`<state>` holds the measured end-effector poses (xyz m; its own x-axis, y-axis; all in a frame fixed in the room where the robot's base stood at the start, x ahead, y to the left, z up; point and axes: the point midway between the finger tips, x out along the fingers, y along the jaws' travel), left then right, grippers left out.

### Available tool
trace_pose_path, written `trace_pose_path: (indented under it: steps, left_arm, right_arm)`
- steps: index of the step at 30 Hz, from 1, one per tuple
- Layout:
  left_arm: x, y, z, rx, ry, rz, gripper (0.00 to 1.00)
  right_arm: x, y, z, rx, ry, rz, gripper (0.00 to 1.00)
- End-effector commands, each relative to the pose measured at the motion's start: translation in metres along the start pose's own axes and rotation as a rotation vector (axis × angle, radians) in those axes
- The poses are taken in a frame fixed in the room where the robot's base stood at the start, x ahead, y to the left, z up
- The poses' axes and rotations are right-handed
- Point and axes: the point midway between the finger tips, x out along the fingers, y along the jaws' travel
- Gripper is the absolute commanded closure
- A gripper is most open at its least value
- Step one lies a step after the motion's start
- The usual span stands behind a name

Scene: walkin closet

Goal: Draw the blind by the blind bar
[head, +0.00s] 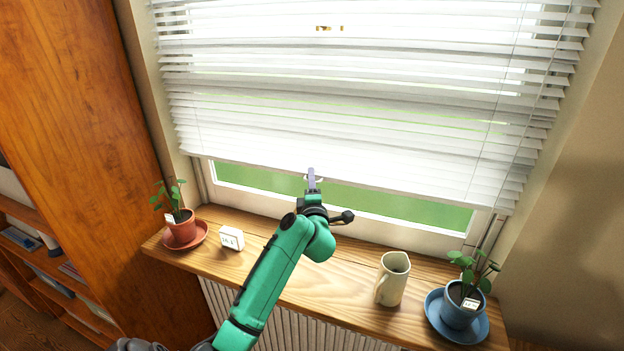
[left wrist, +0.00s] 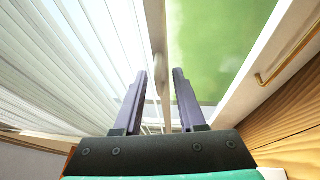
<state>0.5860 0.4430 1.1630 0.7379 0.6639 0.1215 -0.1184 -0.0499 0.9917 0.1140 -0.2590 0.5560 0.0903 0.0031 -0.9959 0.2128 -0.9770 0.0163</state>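The white slatted blind (head: 350,95) hangs over the window, lowered most of the way. Its blind bar (head: 250,167) runs along the bottom edge, with a strip of green window below. My left gripper (head: 312,180) is at the middle of the bar, its fingers pointing at the window. In the left wrist view the gripper (left wrist: 160,92) is open. The white blind bar (left wrist: 156,30) runs into the gap between the two fingers; whether they touch it cannot be told. The slats (left wrist: 75,65) are on the left there. My right gripper is not in view.
The wooden sill (head: 335,285) below holds a terracotta pot plant (head: 181,228), a small white clock (head: 231,238), a cream mug (head: 392,279) and a blue pot plant (head: 460,305). A wooden cabinet (head: 75,100) stands at left. Thin cords (head: 497,110) hang at the blind's right.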

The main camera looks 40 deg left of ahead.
Motion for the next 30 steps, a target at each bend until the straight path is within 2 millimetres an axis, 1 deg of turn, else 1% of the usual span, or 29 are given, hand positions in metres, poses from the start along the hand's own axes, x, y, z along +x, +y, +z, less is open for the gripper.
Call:
trace_pose_path:
  steps: [5,6,9,30]
  left_arm:
    - [0.0003,-0.0004,0.0001,0.0,0.0,0.0,0.6]
    - [0.0002,-0.0004,0.0001,0.0,0.0,0.0,0.64]
    - [0.0,-0.0004,0.0002,0.0,-0.001,0.0,1.0]
    - [-0.0003,-0.0004,0.0005,0.001,-0.001,0.0,1.0]
  right_arm:
    - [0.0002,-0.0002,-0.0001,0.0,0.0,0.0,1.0]
    - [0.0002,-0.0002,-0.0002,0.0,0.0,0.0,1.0]
    - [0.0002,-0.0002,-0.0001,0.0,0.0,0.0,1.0]
    - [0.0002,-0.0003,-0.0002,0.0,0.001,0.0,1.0]
